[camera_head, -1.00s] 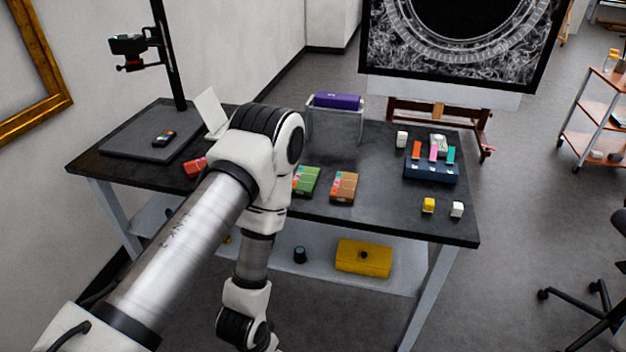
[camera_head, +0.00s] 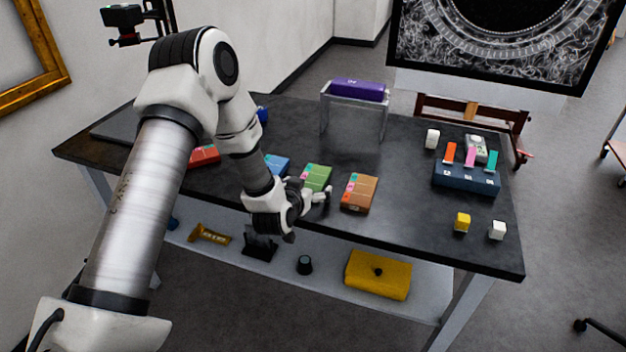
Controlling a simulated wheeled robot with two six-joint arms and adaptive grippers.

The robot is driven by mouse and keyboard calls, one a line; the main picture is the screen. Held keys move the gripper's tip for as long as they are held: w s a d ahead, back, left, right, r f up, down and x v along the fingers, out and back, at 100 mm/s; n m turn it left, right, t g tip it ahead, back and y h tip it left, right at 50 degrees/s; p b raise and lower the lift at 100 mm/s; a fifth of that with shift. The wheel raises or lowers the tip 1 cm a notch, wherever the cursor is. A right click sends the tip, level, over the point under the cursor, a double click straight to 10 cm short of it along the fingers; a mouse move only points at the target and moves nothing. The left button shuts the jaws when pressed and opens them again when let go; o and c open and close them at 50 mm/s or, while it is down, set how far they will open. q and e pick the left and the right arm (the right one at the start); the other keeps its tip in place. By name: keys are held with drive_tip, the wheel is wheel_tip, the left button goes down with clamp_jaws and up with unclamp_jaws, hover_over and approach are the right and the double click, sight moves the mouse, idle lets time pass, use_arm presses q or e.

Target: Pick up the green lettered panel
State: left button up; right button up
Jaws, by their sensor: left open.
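The green lettered panel (camera_head: 317,175) lies flat on the dark table, between a blue panel (camera_head: 277,164) on its left and a brown-orange panel (camera_head: 359,192) on its right. Its near left part is hidden behind my gripper. My left gripper (camera_head: 324,200) is open and empty at the near edge of the green panel, with its fingers pointing right. I cannot tell whether it touches the panel. My right gripper is not in view.
A red panel (camera_head: 204,156) lies farther left. A purple block (camera_head: 357,90) rests on a clear stand behind. A blue holder (camera_head: 466,178) with coloured tabs, a yellow cube (camera_head: 462,222) and white cubes are at right. A lower shelf (camera_head: 325,291) holds a yellow box (camera_head: 378,274).

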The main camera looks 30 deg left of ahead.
sight(306, 177)
use_arm(q)
drive_tip(key=shift+d, duration=0.1)
drive_tip(key=shift+c, duration=0.4)
drive_tip(key=shift+s, duration=0.1)
drive_tip(key=c, duration=1.2)
drive_tip(key=shift+o, duration=0.2)
drive_tip(key=shift+r, duration=0.85)
drive_tip(key=shift+s+r, duration=0.3)
drive_tip(key=shift+r, duration=0.6)
drive_tip(key=s, duration=0.2)
drive_tip(key=s+a, duration=0.1)
drive_tip(key=s, duration=0.2)
drive_tip(key=s+a, duration=0.1)
drive_tip(key=s, duration=0.1)
drive_tip(key=shift+s+a+r, duration=0.25)
drive_tip(key=shift+r, duration=0.15)
drive_tip(key=s+a+p, duration=0.2)
drive_tip(key=s+p, duration=0.1)
drive_tip(key=s, duration=0.4)
drive_tip(key=shift+s+r+p, duration=0.15)
drive_tip(key=shift+r+p, duration=0.25)
